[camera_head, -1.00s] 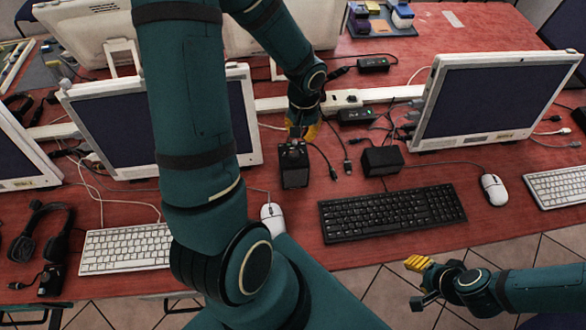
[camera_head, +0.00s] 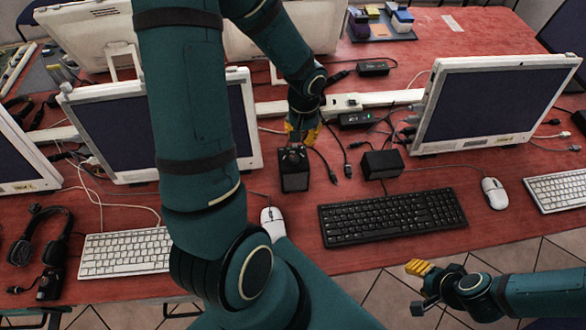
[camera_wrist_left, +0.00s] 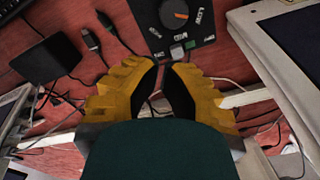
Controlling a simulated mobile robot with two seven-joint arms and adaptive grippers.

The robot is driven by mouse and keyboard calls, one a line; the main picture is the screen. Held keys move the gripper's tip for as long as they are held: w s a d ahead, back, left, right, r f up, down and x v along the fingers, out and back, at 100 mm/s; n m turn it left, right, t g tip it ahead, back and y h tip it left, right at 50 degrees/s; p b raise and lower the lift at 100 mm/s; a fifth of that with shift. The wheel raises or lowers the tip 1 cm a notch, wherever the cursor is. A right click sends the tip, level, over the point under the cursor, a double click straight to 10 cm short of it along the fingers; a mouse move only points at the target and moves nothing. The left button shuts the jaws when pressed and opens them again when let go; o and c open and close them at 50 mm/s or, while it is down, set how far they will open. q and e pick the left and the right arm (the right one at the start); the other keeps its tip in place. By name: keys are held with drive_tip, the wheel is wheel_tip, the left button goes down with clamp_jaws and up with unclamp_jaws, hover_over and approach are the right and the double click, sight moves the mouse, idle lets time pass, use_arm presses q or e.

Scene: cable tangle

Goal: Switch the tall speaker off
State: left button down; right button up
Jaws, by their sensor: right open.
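The tall speaker (camera_head: 295,180) is a black upright box in the middle of the table in the head view. In the left wrist view its dark top panel (camera_wrist_left: 196,22) has an orange-marked knob, white lettering, and a grey and a green button near the edge. My left gripper (camera_head: 302,133) is just behind the speaker's top. Its yellow fingers (camera_wrist_left: 160,66) point toward the button edge, with a narrow gap and nothing held between them. Contact cannot be told. My right gripper (camera_head: 415,286) is open and empty, off the table's front edge.
A lower black box (camera_head: 382,164) stands right of the speaker. Loose cables, a white power strip (camera_head: 385,97) and an adapter with a green light (camera_head: 355,119) lie behind. Monitors stand on both sides. A black keyboard (camera_head: 392,216) and white mouse (camera_head: 272,222) are in front.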

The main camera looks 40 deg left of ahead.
sight(287, 149)
use_arm(q)
drive_tip(key=shift+f+b, duration=1.3)
idle(0.5)
drive_tip(key=shift+r, duration=0.15)
idle(0.3)
drive_tip(key=shift+s+a, duration=0.65)
drive_tip(key=shift+s, duration=0.2)
drive_tip(key=shift+s+a, duration=0.65)
drive_tip(key=shift+s, duration=0.15)
idle(0.8)
drive_tip(key=shift+r, duration=0.1)
drive_tip(key=shift+w+d+r+p, duration=0.1)
drive_tip(key=shift+w+r+p, duration=0.05)
drive_tip(key=shift+r+p, duration=2.5)
drive_tip(key=shift+r+b, duration=0.3)
drive_tip(key=shift+b, duration=0.05)
drive_tip(key=d+f+h, duration=0.1)
drive_tip(key=d+f, duration=0.4)
drive_tip(key=d, duration=0.3)
drive_tip(key=d+f+m+t+h, duration=0.1)
drive_tip(key=d+f, duration=0.4)
drive_tip(key=d, duration=0.4)
drive_tip(key=s+d+f+m+t+h, duration=0.1)
drive_tip(key=d+f+h, duration=0.1)
drive_tip(key=d+f, duration=0.3)
drive_tip(key=shift+d+f+b, duration=0.15)
drive_tip(key=shift+d, duration=0.8)
drive_tip(key=shift+d+f+b, duration=0.15)
drive_tip(key=shift+d, duration=0.75)
